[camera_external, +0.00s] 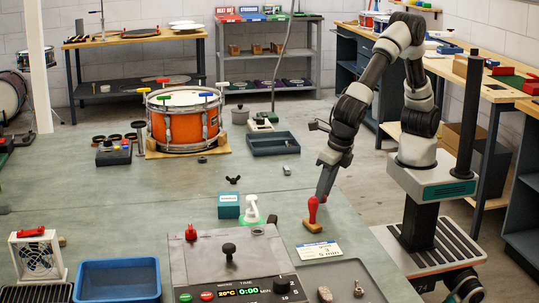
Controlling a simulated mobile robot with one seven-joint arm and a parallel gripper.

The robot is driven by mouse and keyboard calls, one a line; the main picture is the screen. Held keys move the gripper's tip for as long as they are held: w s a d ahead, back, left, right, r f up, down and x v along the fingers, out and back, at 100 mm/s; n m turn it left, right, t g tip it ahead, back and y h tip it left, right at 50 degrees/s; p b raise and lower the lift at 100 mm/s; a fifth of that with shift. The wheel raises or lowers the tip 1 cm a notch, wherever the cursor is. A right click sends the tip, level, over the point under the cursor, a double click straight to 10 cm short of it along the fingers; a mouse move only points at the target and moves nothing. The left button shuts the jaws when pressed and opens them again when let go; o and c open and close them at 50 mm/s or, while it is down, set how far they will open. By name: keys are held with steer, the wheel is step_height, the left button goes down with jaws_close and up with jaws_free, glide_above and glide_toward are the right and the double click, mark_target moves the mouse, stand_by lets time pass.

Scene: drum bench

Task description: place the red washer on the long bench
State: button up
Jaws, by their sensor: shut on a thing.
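My gripper (322,198) points down over the right part of the large grey-green bench (150,215). It is shut, with a small bit of red at its fingertips. That red runs together with the red handle of a stamp-like tool (313,224) on a wooden block just below and left, so the held thing's shape is unclear. I cannot make out a separate red washer elsewhere. I cannot tell whether the gripper touches the stamp. A long wooden-topped bench (470,88) runs along the right wall, beyond my arm.
An orange drum (178,128) stands on a wooden base at the back of the grey-green bench. A dark tray (272,144), teal box (228,206), white card (318,250), control panel (232,258) and blue bin (119,280) surround clear surface in its middle.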

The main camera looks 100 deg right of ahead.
step_height(320, 180, up, 8)
steer(key=p, duration=0.2)
steer(key=w+d+f+m+g+y, duration=0.1)
steer(key=d+f+m+g, duration=0.15)
steer(key=d+m, duration=1)
steer(key=w+d+f+m+g+y, duration=0.1)
steer(key=w+d+m+g, duration=0.15)
steer(key=d+m, duration=1)
steer(key=s+a+r+m+p, duration=0.2)
steer(key=r+p, duration=0.7)
steer(key=p, duration=0.9)
steer(key=shift+s+a+p, duration=0.35)
steer(key=shift+s+a, duration=0.05)
steer(key=shift+a, duration=0.1)
